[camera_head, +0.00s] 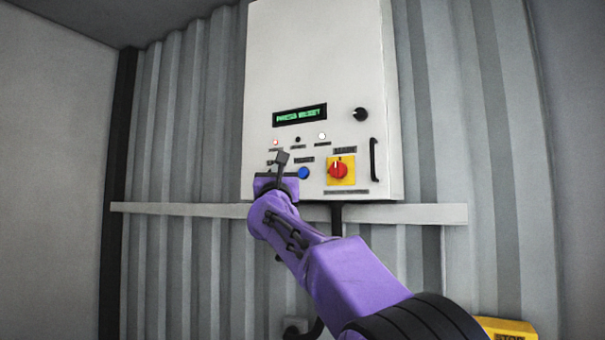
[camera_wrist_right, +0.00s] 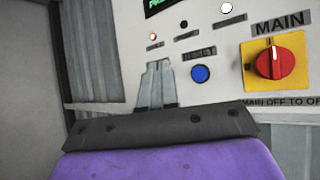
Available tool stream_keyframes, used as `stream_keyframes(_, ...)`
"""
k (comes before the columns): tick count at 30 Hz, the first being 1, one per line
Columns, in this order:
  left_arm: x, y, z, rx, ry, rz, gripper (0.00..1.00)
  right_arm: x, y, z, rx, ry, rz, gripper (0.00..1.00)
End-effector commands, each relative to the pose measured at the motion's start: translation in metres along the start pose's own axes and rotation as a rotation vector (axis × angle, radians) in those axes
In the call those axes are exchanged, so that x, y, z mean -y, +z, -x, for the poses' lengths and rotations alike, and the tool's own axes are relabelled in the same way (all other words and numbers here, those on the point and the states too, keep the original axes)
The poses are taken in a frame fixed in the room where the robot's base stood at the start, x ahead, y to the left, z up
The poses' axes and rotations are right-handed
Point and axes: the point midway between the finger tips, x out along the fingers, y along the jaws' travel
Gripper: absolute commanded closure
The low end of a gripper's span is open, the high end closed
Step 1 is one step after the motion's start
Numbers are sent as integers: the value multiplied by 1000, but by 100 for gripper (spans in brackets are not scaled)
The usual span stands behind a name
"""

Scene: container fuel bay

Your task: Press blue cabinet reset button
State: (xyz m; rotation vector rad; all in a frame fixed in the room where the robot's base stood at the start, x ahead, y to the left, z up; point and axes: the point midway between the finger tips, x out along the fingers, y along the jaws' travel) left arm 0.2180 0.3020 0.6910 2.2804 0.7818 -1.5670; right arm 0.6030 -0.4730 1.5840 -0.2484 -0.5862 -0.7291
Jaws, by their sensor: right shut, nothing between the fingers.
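The white cabinet (camera_head: 315,60) hangs on the corrugated wall, and its green display (camera_head: 299,115) reads "PRESS RESET". The round blue reset button (camera_head: 303,173) is low on the cabinet front, left of the red and yellow main switch (camera_head: 341,170). The button also shows in the right wrist view (camera_wrist_right: 200,74). My right gripper (camera_head: 282,157) is shut and empty, in front of the panel just left of the button in the picture. Its fingers show in the right wrist view (camera_wrist_right: 157,85), apart from the button in the picture. The gap to the panel is hard to judge. My left gripper is out of view.
A black knob (camera_head: 360,114) and a black handle (camera_head: 373,159) are on the cabinet's right side. A horizontal rail (camera_head: 400,214) runs along the wall below. A yellow box marked STOP (camera_head: 506,329) is at the lower right.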

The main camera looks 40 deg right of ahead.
Motion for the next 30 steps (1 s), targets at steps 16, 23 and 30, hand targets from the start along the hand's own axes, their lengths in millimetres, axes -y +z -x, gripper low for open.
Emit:
stream_keyframes(16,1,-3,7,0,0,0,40,9,-6,-13,1,-1,-2,100)
stream_keyframes(23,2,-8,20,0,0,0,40,26,-23,-38,0,-2,-1,100)
stream_keyframes(30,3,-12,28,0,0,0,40,40,-39,-57,-1,0,-5,100)
